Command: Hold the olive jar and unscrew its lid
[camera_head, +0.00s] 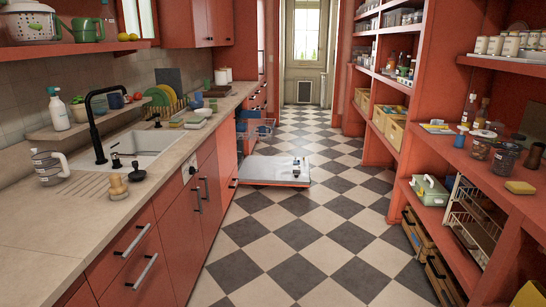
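No jar can be told for certain as the olive jar. A glass jar with dark contents and a dark lid (507,159) stands upright on the right-hand red counter. A smaller jar (481,150) stands just left of it, and its contents are too small to tell. Neither of my grippers shows in the head view.
The left counter has a sink (140,148) and glass jug (49,166). A yellow sponge (520,187) lies near the right counter's edge.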

